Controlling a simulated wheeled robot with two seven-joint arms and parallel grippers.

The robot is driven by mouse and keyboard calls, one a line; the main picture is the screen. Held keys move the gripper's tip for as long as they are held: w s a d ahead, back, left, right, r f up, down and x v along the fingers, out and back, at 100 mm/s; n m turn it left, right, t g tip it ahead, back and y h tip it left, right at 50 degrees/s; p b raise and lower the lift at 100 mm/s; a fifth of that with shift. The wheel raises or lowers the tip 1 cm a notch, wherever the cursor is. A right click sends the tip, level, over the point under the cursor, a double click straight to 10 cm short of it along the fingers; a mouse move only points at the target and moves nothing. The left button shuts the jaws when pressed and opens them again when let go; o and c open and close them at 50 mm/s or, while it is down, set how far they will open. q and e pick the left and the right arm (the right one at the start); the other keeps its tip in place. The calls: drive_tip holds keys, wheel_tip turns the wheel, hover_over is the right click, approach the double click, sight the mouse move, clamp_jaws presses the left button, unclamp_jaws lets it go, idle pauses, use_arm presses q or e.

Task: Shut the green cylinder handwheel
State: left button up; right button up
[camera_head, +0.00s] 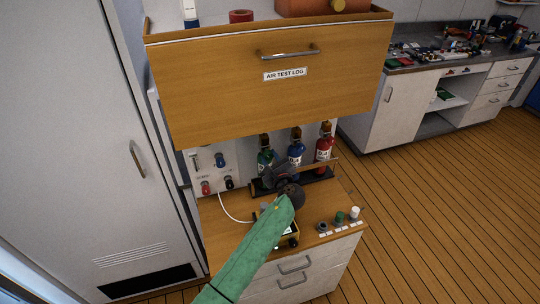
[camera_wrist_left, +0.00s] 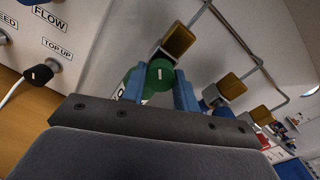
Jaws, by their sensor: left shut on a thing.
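The green cylinder (camera_head: 265,159) stands leftmost in a row of gas cylinders on the counter under the wooden drawer. Its lower part is partly hidden by my left gripper (camera_head: 272,172). In the left wrist view, the green handwheel (camera_wrist_left: 160,74) is a round green knob with a white mark, beside a brass-coloured valve block (camera_wrist_left: 178,40). The blue fingers of my left gripper (camera_wrist_left: 159,88) stand on both sides of the handwheel and are shut on it. Part of the green cylinder (camera_wrist_left: 127,84) shows behind the left finger. My right gripper is not in view.
A blue cylinder (camera_head: 296,153) and a red cylinder (camera_head: 324,150) stand to the right. The wooden drawer labelled AIR TEST LOG (camera_head: 270,85) overhangs them. A panel with knobs (camera_head: 214,172) stands to the left. Small coloured caps (camera_head: 340,217) sit at the counter's front right.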

use_arm(q)
drive_tip(key=m, duration=0.4)
drive_tip(key=shift+f, duration=0.1)
drive_tip(key=shift+m, duration=1.6)
drive_tip(key=shift+s+f+m, duration=0.1)
drive_tip(key=shift+m, duration=0.3)
drive_tip(key=o, duration=1)
